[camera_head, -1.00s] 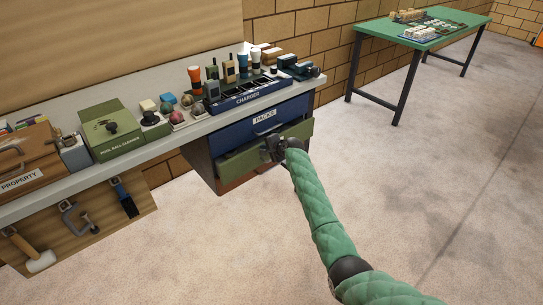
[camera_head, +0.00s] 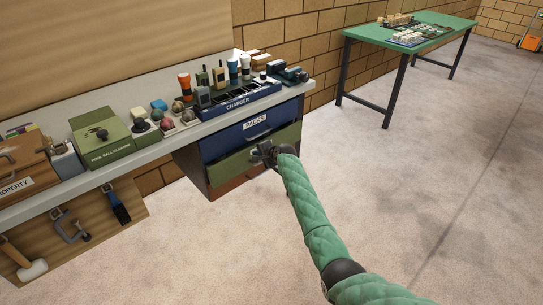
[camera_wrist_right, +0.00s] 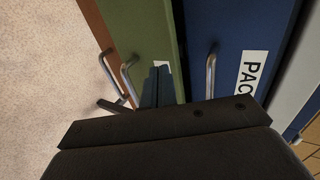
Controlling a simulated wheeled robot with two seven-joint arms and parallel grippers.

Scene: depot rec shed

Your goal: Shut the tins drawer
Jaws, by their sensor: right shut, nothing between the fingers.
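The green drawer (camera_head: 228,167) is in the cabinet under the bench, directly below the blue drawer labelled PACKS (camera_head: 226,144). My left gripper is out of view.
A reddish-brown drawer (camera_head: 232,186) sits below the green one. The bench (camera_head: 165,140) above carries a charger (camera_head: 238,103), a green ball-cleaner box (camera_head: 100,135) and small items. A green table (camera_head: 440,32) stands at the back right. The floor to the right is clear.

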